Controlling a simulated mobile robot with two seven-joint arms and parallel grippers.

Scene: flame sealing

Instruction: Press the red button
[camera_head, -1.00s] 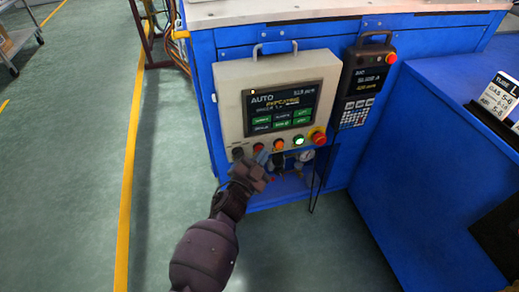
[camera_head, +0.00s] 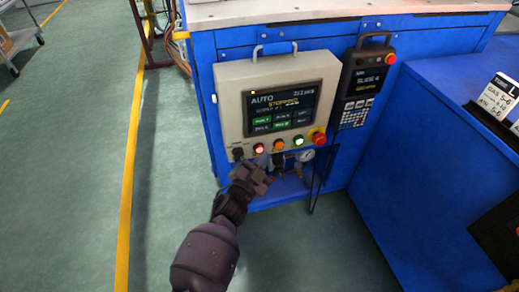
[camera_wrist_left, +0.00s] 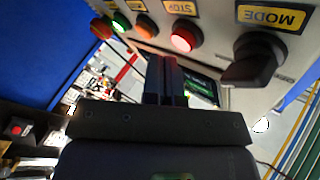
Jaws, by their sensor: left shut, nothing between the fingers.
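The red button (camera_head: 258,148) is on the lower row of the beige control panel (camera_head: 228,95), and it glows red. In the left wrist view the red button (camera_wrist_left: 183,40) is lit beside a yellow STOP label. My left gripper (camera_head: 262,161) is just below and in front of it. In the wrist view my left gripper's fingers (camera_wrist_left: 163,65) are shut and empty, with the tips close to the button. A gap seems to show between tips and button, but contact is hard to judge. My right gripper is not in view.
An orange button (camera_head: 278,145), a green button (camera_head: 298,141) and a large red mushroom knob (camera_head: 318,137) sit to the right. A black MODE knob (camera_wrist_left: 252,60) is beside the red button. A pendant (camera_head: 362,85) hangs at right.

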